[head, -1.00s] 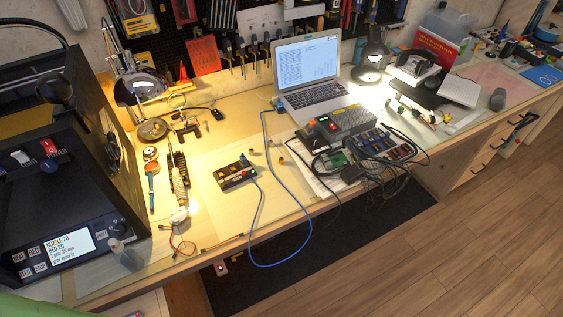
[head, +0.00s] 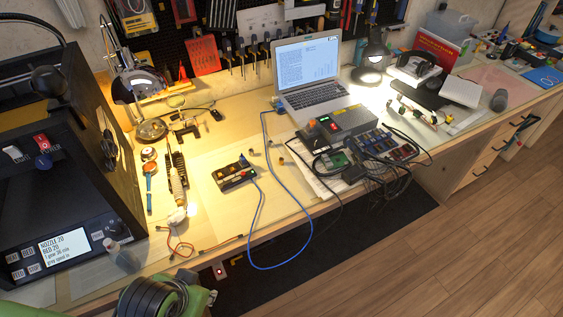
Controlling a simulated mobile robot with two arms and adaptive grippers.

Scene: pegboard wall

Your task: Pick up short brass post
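Two small short cylinders stand apart on the wooden workbench. One small post (head: 281,161) is just right of the blue cable, and another small piece (head: 251,153) is left of it, behind the small black button box. Both are too small for me to tell surely which is the short brass post. Neither gripper shows in the head view, and nothing is seen touching these pieces.
The black button box (head: 234,175) and blue cable (head: 282,192) lie close by. A laptop (head: 308,75) stands behind; a grey device (head: 340,128) with tangled wires is to the right. A black printer-like machine (head: 70,170) fills the left.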

